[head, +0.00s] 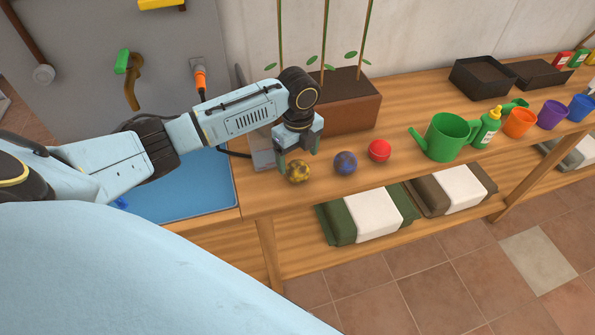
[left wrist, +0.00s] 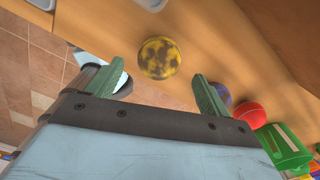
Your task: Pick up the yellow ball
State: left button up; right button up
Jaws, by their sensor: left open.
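The yellow ball (head: 298,171), mottled with dark patches, rests on the wooden bench near its left end. It also shows in the left wrist view (left wrist: 159,58), beyond and between the two green fingertips. My left gripper (head: 296,152) is open and empty, pointing down just behind and above the ball in the head view. In the left wrist view the open fingers (left wrist: 160,92) do not enclose the ball. My right gripper is in neither view.
A blue mottled ball (head: 345,162) and a red ball (head: 379,150) sit to the right of the yellow one. A green watering can (head: 444,137) stands further right. A brown planter (head: 344,101) stands behind the gripper. The bench's front edge is close to the balls.

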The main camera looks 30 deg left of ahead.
aim_at(298, 164)
pick_arm(q)
notch_tip(298, 164, down, 6)
jog(key=shift+s+r, duration=0.1)
dwell(0.4)
jog(key=c, duration=1.2)
